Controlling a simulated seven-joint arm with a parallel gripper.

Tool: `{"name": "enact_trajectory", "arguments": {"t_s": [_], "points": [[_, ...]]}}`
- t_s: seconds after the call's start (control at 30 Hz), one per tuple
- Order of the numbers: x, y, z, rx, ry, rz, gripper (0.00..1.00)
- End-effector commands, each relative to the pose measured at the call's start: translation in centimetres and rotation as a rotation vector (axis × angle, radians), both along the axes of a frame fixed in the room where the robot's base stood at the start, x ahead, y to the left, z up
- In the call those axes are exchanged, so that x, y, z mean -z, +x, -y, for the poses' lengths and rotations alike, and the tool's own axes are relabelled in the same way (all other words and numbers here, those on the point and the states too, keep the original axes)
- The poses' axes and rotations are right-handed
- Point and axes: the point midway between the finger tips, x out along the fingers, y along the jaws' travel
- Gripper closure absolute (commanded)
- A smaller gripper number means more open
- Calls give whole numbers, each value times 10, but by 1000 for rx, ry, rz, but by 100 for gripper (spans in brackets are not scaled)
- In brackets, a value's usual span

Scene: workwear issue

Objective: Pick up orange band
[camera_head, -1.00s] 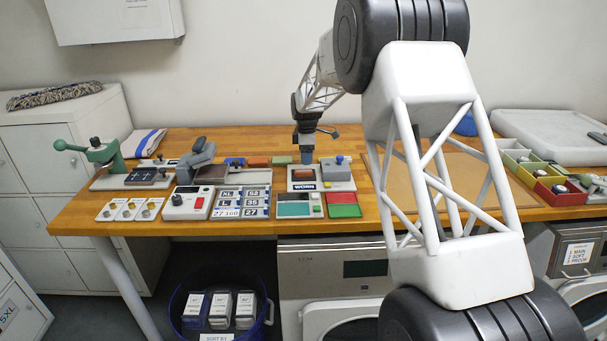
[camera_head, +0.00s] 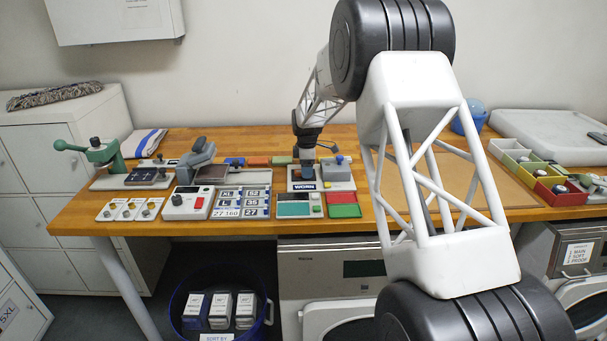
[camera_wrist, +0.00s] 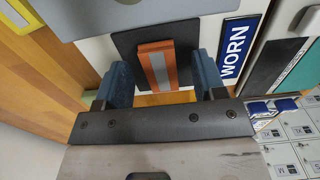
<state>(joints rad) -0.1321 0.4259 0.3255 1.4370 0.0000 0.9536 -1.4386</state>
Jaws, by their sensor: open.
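The orange band (camera_wrist: 157,66) shows in the wrist view as a flat orange piece with a grey stripe down its middle. It lies on a dark square pad (camera_wrist: 126,42) beside a blue "WORN" label (camera_wrist: 238,48). My gripper (camera_wrist: 161,66) is open, with one blue finger on each side of the band and a gap on both sides. In the head view my gripper (camera_head: 307,168) is low over the light station (camera_head: 294,186) behind the label, and it mostly hides the band there.
A grey block (camera_head: 337,173) stands close right of my gripper. Red and green pads (camera_head: 343,205) and a teal panel (camera_head: 294,209) lie in front. A number board (camera_head: 241,202) is to the left. Coloured bins (camera_head: 540,175) stand at the right.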

Motion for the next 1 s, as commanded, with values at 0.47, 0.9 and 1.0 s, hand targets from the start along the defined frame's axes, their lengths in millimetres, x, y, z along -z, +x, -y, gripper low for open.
{"name": "enact_trajectory", "arguments": {"t_s": [0.47,0.9,1.0], "points": [[5,0,0,0,0,1,36],[5,0,0,0,0,1,76],[5,0,0,0,0,1,91]]}}
